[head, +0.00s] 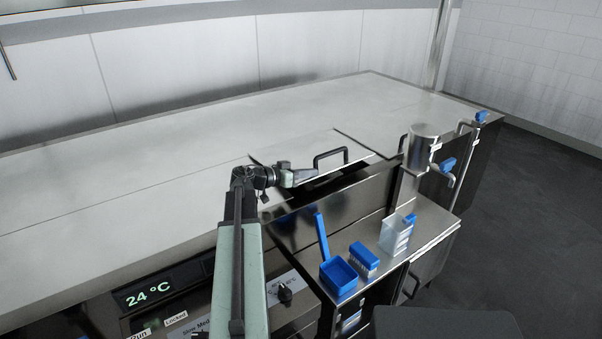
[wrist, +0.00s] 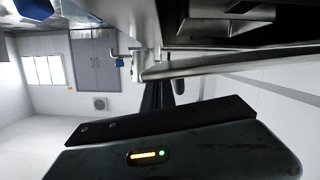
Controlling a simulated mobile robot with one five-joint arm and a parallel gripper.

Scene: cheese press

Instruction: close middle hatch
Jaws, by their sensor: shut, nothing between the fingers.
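The middle hatch (head: 318,147) is a flat steel lid in the long worktop, with a black bar handle (head: 330,152) near its front edge. It is tilted open: its front edge stands a little above the worktop front, with a dark gap below. My gripper (head: 312,175) is shut and empty. It is at the hatch's front edge, just left of and in front of the handle; whether it touches the lid I cannot tell. In the wrist view, a steel edge or bar runs close across the picture above my dark gripper body.
A steel side shelf (head: 375,235) in front holds a blue scoop (head: 338,275), a blue brush (head: 364,259) and a clear jug (head: 395,234). A steel cylinder (head: 421,148) and blue-handled valves (head: 448,165) stand at the right. The worktop (head: 180,150) behind is clear.

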